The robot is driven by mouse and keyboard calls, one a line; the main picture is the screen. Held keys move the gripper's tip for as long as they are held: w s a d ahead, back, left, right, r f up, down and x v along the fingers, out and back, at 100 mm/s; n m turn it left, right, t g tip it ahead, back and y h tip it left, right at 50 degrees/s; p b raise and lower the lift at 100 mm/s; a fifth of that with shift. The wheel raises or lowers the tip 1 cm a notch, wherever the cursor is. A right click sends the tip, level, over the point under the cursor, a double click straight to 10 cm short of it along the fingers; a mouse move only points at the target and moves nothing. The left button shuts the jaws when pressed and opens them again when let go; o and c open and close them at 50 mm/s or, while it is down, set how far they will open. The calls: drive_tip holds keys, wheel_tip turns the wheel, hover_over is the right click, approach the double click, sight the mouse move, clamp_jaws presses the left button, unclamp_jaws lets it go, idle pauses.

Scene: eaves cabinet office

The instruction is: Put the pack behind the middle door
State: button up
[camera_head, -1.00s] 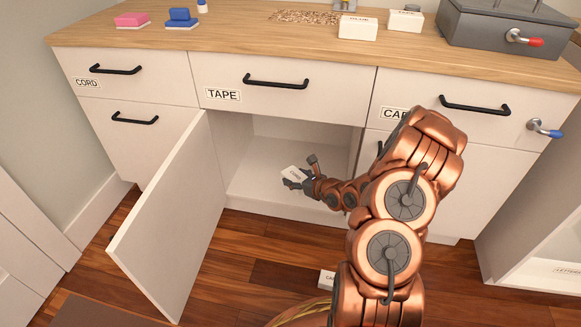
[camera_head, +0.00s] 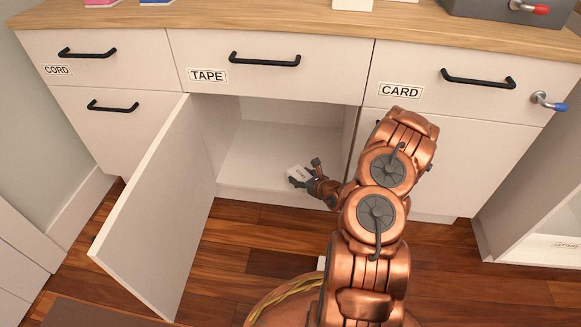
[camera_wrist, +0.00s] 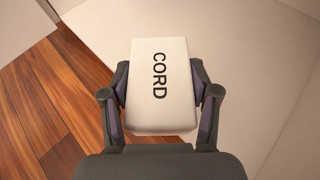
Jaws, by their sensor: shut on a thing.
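The pack is a white box marked CORD (camera_wrist: 160,85), and it fills the middle of the wrist view. It shows small in the head view (camera_head: 298,173). My gripper (camera_wrist: 161,100) is shut on it, one finger against each side. In the head view my gripper (camera_head: 303,177) is at the front of the open middle compartment, low near its floor. The middle door (camera_head: 150,210) stands swung open to the left, below the drawer labelled TAPE (camera_head: 208,76). The compartment floor (camera_head: 262,158) looks bare. Whether the pack touches the floor I cannot tell.
The left lower door (camera_head: 115,130) is shut. The right lower front is partly hidden by my arm. The open middle door's edge juts over the wooden floor (camera_head: 240,240). A grey box with a red-tipped handle (camera_head: 515,12) stands on the counter at right.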

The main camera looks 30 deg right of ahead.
drive_tip(key=w+d+b, duration=0.1)
drive_tip(key=w, duration=0.2)
drive_tip(key=w+d+b, duration=0.1)
drive_tip(key=w, duration=0.2)
drive_tip(key=w+f+b, duration=0.1)
drive_tip(key=w, duration=0.2)
drive_tip(key=shift+w+d, duration=0.4)
drive_tip(key=shift+f+b, duration=1.4)
drive_tip(key=shift+f, duration=0.4)
drive_tip(key=shift+r, duration=0.1)
drive_tip(key=o, duration=1.3)
drive_tip(key=shift+c, duration=0.2)
